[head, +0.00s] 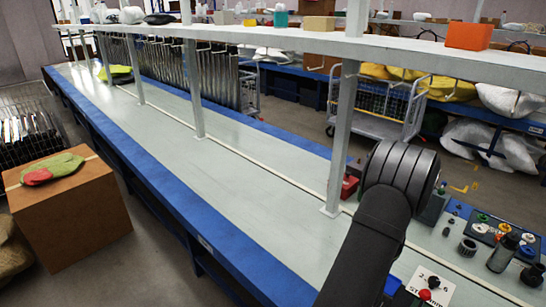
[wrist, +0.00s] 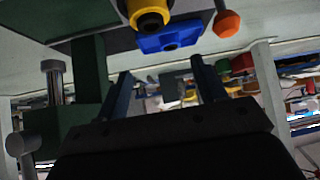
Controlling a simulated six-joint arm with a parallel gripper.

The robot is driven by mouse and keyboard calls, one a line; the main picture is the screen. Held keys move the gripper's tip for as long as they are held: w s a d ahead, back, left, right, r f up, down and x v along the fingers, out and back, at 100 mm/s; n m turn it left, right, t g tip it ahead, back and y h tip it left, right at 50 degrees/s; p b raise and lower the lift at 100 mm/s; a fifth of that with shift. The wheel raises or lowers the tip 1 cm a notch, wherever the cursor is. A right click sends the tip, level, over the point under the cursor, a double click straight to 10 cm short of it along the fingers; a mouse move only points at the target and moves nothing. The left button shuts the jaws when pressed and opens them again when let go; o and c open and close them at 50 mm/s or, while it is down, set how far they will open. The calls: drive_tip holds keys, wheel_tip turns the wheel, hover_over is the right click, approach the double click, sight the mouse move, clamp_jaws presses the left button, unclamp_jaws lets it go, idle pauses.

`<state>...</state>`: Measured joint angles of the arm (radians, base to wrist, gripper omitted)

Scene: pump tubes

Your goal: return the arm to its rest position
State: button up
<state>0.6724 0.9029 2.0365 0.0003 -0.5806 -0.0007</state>
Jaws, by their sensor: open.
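My gripper (wrist: 165,82) shows in the wrist view with its two dark fingers apart and nothing between them. Beyond and above the fingers are a yellow and black round fitting (wrist: 149,12) and a blue block (wrist: 168,36). An orange knob (wrist: 227,23) is up at the right. In the head view my dark arm rises from the lower edge over the bench (head: 235,165). I cannot make out the gripper's fingers in the head view.
A control panel (head: 433,285) with a red button and several small fittings are on the bench at right. A white post (head: 342,140) holds the shelf (head: 300,40) close to my arm. The bench left of the post is mostly clear. A cardboard box (head: 68,212) stands at left.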

drive_tip(key=w+a+r+n+t+y, duration=0.1)
drive_tip(key=w+a+n, duration=0.1)
drive_tip(key=a, duration=0.9)
drive_tip(key=w+a+r+n+y, duration=0.2)
drive_tip(key=w+a, duration=0.2)
drive_tip(key=a, duration=0.7)
drive_tip(key=shift+w+a+r+n+t+y, duration=0.15)
drive_tip(key=shift+a+n+t+y, duration=0.15)
drive_tip(key=shift+n+t, duration=0.1)
